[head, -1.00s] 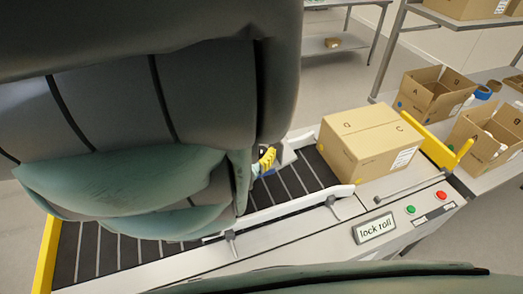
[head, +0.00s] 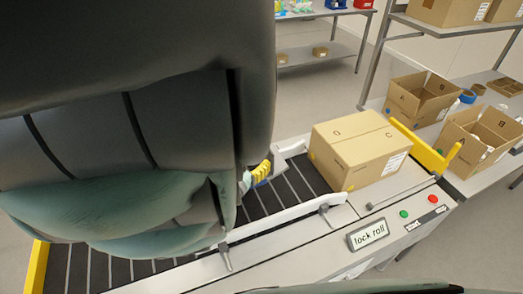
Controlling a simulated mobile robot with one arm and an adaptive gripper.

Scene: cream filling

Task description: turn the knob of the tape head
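My large dark arm fills the left half of the head view and covers much of the conveyor (head: 300,178). Just right of the arm's edge, a small ribbed yellow piece (head: 262,170) with some blue below it shows over the belt, beside a grey plate (head: 279,163). I cannot tell whether this is the tape head's knob or part of another thing; most of the tape head's area is hidden. My gripper is not clearly visible, hidden behind the arm. A closed carton (head: 358,150) stands on the conveyor to the right.
A white side rail (head: 285,217) runs along the belt. The front panel has a "lock roll" sign (head: 368,235), a green button (head: 404,214) and a red button (head: 433,198). A yellow end stop (head: 425,153) stands beyond the carton. Open cartons (head: 420,97) sit on the right-hand table.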

